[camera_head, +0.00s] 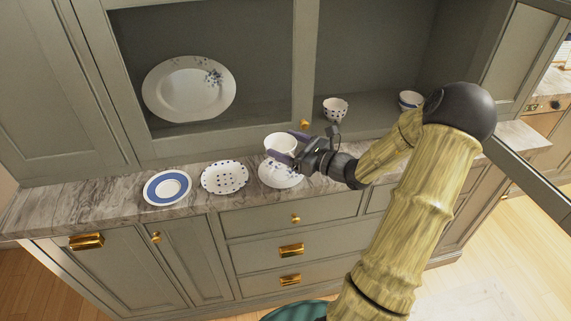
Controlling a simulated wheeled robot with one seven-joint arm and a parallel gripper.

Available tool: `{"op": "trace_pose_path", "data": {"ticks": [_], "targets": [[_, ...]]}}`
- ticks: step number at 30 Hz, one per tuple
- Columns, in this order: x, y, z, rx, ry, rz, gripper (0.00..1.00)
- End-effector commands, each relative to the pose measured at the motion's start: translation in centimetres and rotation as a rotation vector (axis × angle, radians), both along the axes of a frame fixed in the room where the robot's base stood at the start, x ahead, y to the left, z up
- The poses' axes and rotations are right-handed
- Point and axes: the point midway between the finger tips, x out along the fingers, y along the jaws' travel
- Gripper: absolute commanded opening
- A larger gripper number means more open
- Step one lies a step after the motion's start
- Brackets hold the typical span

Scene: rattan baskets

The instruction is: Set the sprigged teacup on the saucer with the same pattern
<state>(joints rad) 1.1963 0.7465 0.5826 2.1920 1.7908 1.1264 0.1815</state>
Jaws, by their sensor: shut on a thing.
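My gripper (291,148) is shut on a white teacup (280,142), which it holds upright from the right side. Its fingers hide part of the cup, and a sprig pattern is hard to make out on it. The cup is over the rear part of a white saucer (281,179) with small bluish sprigs, on the marble counter. Whether the cup touches this saucer I cannot tell, since the fingers cover the space between them.
To the left on the counter (120,205) are a scalloped dotted saucer (224,178) and a blue-banded saucer (153,189). A dotted cup (335,110) and a blue-banded cup (410,100) stand in the cabinet. A large sprigged platter (185,90) leans at the back left.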

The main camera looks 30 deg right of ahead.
Motion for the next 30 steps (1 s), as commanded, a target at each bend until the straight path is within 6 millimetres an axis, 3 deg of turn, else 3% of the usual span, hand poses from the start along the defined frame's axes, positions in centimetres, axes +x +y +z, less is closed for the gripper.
{"op": "trace_pose_path", "data": {"ticks": [4, 14, 24, 30], "targets": [[0.0, -0.1, -1.7, 0.001, 0.0, -0.002, 0.52], [0.0, -0.1, -2.0, 0.0, -0.001, -0.001, 0.52], [0.0, -0.1, -5.9, 0.0, -0.001, -0.001, 0.52], [0.0, 0.0, -6.0, -0.001, -0.002, -0.001, 0.52]]}}
